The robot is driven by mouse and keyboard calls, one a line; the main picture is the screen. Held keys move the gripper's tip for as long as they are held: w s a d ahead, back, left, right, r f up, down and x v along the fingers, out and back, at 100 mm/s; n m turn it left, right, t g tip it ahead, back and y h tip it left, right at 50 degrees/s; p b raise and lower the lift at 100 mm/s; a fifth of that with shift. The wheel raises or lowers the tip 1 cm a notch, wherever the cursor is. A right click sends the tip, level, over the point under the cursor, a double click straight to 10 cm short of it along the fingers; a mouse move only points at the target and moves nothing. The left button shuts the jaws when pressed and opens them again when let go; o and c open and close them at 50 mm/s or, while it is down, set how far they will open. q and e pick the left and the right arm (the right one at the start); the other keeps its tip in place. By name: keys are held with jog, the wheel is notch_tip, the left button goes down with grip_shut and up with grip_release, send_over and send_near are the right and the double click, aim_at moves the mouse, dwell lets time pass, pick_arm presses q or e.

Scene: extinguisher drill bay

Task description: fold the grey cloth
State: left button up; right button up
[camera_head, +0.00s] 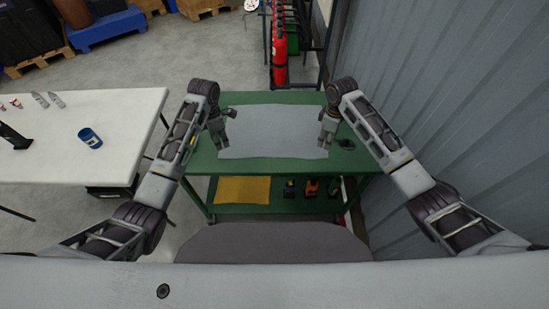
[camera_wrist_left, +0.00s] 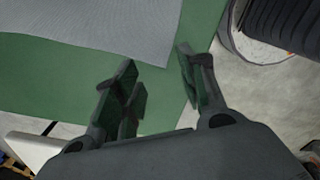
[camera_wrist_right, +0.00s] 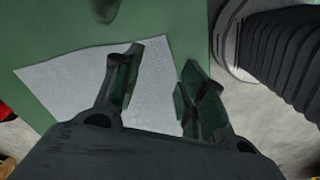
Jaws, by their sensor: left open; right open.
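The grey cloth (camera_head: 272,131) lies spread flat on the green cart top (camera_head: 205,160). My left gripper (camera_head: 222,140) is at the cloth's left edge in the head view, open and empty. In the left wrist view the cloth (camera_wrist_left: 110,25) lies beyond the open fingers (camera_wrist_left: 160,88), with bare green top between them. My right gripper (camera_head: 323,141) is at the cloth's right edge, open and empty. In the right wrist view the cloth (camera_wrist_right: 80,75) and one of its corners show under and between the open fingers (camera_wrist_right: 158,75). I cannot tell whether either gripper touches it.
A dark object (camera_head: 346,144) lies on the cart top right of the cloth. The lower shelf holds a yellow cloth (camera_head: 242,190) and several small tools (camera_head: 311,187). A white table (camera_head: 120,110) with a blue can (camera_head: 90,138) stands left. A corrugated wall (camera_head: 450,90) is close right.

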aim_at(224, 156)
dwell(0.4)
pick_arm(q)
jog(key=shift+f, duration=3.95)
pick_arm(e)
jog(key=shift+f, duration=3.95)
pick_arm(q)
jog(key=shift+f, duration=0.25)
pick_arm(e)
jog(key=shift+f, duration=0.2)
pick_arm(q)
jog(key=shift+c, duration=0.2)
pick_arm(e)
jog(key=shift+c, duration=0.2)
pick_arm(q)
jog(key=shift+s+f, duration=0.1)
jog(key=c, duration=0.9)
pick_arm(e)
jog(key=shift+s+f, duration=0.1)
jog(key=c, duration=0.9)
pick_arm(q)
grip_shut()
pick_arm(e)
grip_shut()
pick_arm(q)
jog(key=shift+a, duration=0.1)
pick_arm(e)
jog(key=shift+s, duration=0.1)
pick_arm(q)
jog(key=shift+r, duration=0.2)
